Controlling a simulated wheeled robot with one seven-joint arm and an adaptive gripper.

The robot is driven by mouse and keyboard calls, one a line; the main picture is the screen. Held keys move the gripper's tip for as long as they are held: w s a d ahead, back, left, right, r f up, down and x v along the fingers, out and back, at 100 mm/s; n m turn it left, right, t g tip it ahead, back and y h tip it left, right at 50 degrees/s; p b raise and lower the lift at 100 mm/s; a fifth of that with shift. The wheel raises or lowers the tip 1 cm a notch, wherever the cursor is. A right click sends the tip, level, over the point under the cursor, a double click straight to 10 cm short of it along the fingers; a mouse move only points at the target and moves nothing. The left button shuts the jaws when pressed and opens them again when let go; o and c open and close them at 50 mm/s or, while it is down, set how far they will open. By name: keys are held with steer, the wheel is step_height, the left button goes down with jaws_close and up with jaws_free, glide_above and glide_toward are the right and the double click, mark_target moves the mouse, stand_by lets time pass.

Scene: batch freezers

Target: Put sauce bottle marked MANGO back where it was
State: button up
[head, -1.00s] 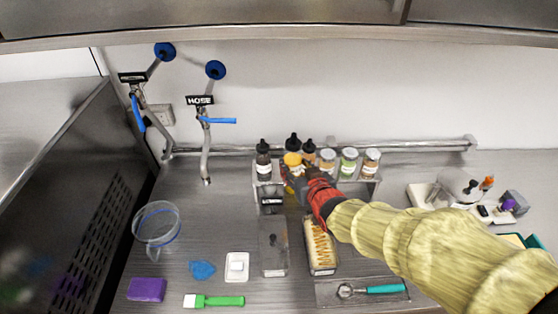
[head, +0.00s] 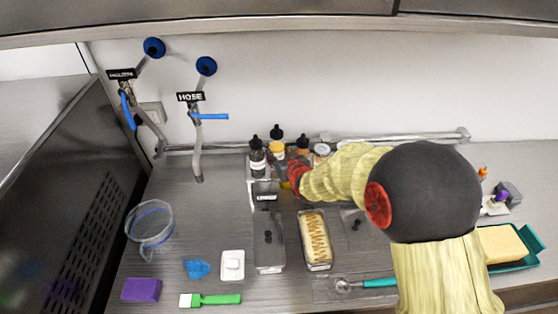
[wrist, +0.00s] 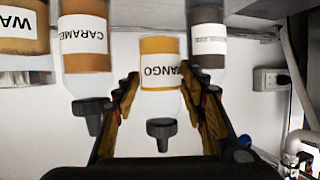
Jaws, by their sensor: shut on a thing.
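The wrist view shows the bottles upside down. In the head view the MANGO bottle (head: 277,146) is upright at the small rack (head: 264,190), between a dark bottle (head: 257,158) and the CARAMEL bottle (head: 303,144). Its cap shows higher than theirs. My arm hides its base and much of the rack, so I cannot tell whether it touches the shelf.
CARAMEL (wrist: 86,40) and a dark bottle (wrist: 207,40) flank the fingers closely. A jar (head: 321,153) stands right of CARAMEL. A rail (head: 218,147) runs behind. Lidded and open pans (head: 315,262) lie in front.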

steer(key=shift+w+f, duration=0.15)
steer(key=shift+f, duration=0.75)
steer(key=shift+w+f, duration=0.1)
steer(key=shift+f, duration=0.75)
steer(key=shift+f, duration=0.15)
steer(key=o, duration=1)
steer(key=shift+b, duration=0.3)
